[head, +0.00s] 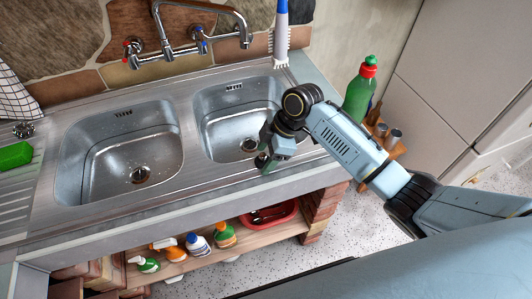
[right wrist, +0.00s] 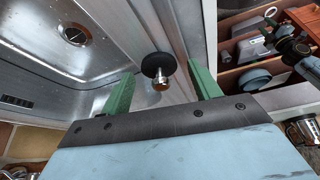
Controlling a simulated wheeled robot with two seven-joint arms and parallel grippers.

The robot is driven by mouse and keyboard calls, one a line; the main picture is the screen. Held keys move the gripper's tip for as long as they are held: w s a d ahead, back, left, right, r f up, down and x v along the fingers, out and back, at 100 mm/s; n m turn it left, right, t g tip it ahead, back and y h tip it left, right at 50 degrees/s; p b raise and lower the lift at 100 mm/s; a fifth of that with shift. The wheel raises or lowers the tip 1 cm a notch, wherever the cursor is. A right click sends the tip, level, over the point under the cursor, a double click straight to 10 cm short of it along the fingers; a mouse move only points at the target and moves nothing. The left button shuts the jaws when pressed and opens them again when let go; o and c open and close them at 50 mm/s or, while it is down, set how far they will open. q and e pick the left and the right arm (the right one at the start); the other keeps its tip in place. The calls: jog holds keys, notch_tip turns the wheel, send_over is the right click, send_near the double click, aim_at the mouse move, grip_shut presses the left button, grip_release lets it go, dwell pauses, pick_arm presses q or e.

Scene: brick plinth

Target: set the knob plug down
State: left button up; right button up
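The knob plug, a black disc with a shiny metal knob, shows in the right wrist view (right wrist: 158,66). It appears to rest on the metal strip at the edge of the sink basin. My right gripper (head: 268,163) is at the front rim of the right basin in the head view. Its two green fingers are apart in the right wrist view, one on each side of the plug, with visible gaps between them and it. In the head view the plug is hard to tell from the gripper.
The steel sink has a left basin (head: 120,165) and a right basin (head: 235,115). A green bottle (head: 359,95) stands to the right of the sink. A white brush (head: 281,40) is behind. Several spray bottles and a red tray (head: 270,215) are on the shelf below.

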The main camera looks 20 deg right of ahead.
jog(key=shift+r, duration=0.3)
jog(key=v, duration=1.1)
jog(key=shift+d+r+p, duration=0.15)
jog(key=shift+r+p, duration=0.25)
jog(key=shift+p, duration=0.05)
